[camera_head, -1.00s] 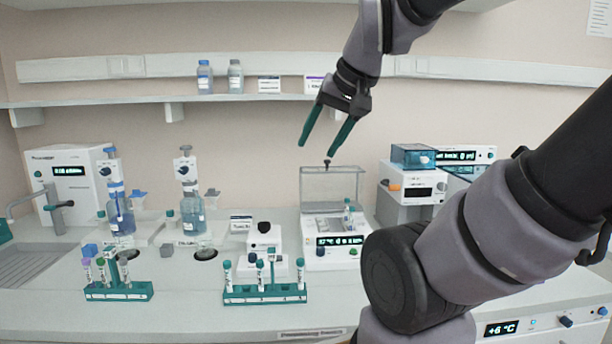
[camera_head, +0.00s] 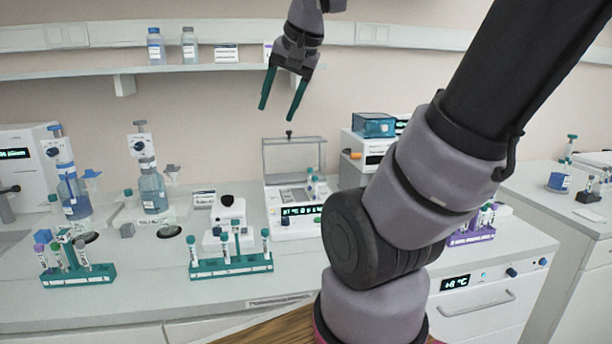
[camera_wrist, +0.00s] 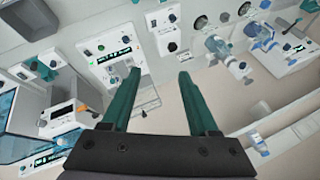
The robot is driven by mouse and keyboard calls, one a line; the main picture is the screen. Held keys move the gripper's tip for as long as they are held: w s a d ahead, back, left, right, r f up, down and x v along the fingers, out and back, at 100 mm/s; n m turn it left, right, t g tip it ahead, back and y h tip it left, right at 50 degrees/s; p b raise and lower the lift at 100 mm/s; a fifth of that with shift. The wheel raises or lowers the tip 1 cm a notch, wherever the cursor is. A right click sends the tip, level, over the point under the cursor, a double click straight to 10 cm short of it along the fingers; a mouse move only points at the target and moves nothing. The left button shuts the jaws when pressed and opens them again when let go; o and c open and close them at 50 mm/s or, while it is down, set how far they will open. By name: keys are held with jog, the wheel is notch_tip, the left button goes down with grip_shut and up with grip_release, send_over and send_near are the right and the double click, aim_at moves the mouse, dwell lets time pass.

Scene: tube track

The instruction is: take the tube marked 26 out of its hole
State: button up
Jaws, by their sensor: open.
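My gripper (camera_head: 284,92) is open and empty, high above the bench in front of the wall. In the wrist view its two teal fingers (camera_wrist: 158,75) are spread with nothing between them. Tubes with teal caps stand in a teal rack (camera_head: 232,267) at the middle front of the bench. More tubes stand in another teal rack (camera_head: 78,275) at the left and in a purple rack (camera_head: 472,237) at the right, partly behind my arm. A white device (camera_head: 296,222) with a raised clear lid holds tubes too. The tube numbers are too small to read, so I cannot tell which tube is 26.
Two bottles with dispensers (camera_head: 152,190) stand at the left back. A small white device (camera_head: 226,222) stands behind the middle rack. A shelf (camera_head: 90,72) with bottles runs along the wall. The front strip of the bench is clear.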

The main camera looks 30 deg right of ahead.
jog(key=w+d+f+m+g+h, duration=0.1)
jog(key=w+d+f+m+g, duration=0.15)
jog(key=w+d+m, duration=0.55)
jog(key=m+g, duration=0.4)
jog(key=m, duration=0.7)
send_over(315, 180)
jog(key=w, duration=0.1)
jog(key=shift+t, duration=0.25)
jog(key=f, duration=1.6)
jog(key=shift+d+f, duration=0.35)
jog(key=shift+f, duration=0.05)
jog(key=shift+m, duration=0.3)
jog(key=f, duration=0.5)
jog(key=shift+d+f, duration=0.3)
jog(key=shift+s+a+f, duration=0.1)
jog(key=shift+a+f, duration=0.1)
jog(key=shift+f, duration=1.3)
jog(key=shift+a+f, duration=0.15)
jog(key=shift+f, duration=1.35)
grip_shut()
